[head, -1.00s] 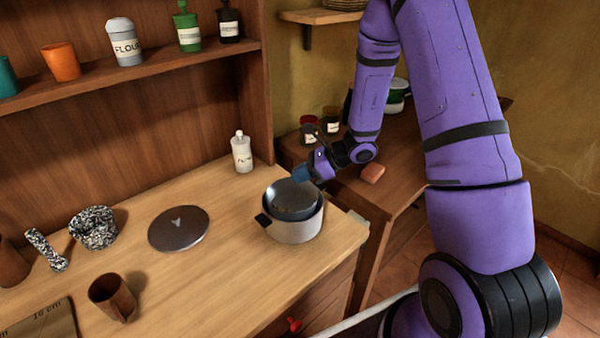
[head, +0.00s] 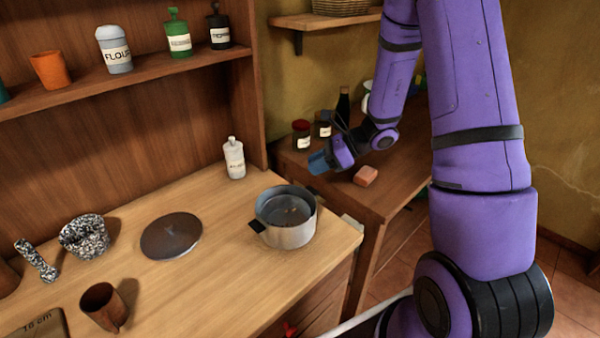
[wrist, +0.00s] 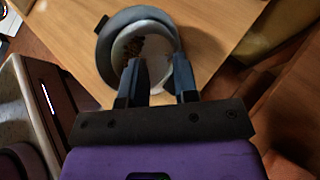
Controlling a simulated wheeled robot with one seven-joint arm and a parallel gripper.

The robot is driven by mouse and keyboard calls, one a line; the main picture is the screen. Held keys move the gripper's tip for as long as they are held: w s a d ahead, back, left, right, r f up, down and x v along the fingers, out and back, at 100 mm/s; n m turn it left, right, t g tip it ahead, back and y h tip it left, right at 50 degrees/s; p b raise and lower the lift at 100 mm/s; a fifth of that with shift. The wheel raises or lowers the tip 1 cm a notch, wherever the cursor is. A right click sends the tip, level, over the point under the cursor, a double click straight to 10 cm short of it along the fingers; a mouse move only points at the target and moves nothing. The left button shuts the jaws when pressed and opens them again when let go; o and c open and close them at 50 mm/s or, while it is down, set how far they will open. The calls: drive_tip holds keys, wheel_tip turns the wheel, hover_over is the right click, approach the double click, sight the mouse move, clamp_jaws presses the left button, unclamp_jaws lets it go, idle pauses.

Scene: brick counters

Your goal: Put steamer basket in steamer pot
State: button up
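The steamer pot (head: 292,238) is a light metal pot with a dark handle, upright near the right end of the wooden counter. The steamer basket (head: 284,207) appears as a grey round insert with dark spots inside the pot, its rim around the pot's top. How deep it sits is hard to tell. In the wrist view, the round grey rim (wrist: 110,42) shows beyond the fingertips. My gripper (head: 318,162) is up and right of the pot, apart from it. In the wrist view, the fingers of my gripper (wrist: 159,66) stand apart with nothing held between them.
A round dark lid (head: 171,236) lies left of the pot. A white bottle (head: 234,160) stands behind the pot. A brown cup (head: 104,306) and a speckled mortar (head: 84,238) are farther left.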

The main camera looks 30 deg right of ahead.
drive_tip(key=s+a+r+n+h, duration=0.2)
drive_tip(key=s+r+n+h, duration=0.8)
drive_tip(key=s+r+n, duration=1.4)
wheel_tip(320, 180, up, 3)
drive_tip(key=shift+s+a+f+t+h, duration=0.2)
drive_tip(key=shift+s+a+t+h, duration=0.15)
drive_tip(key=shift+s, duration=0.55)
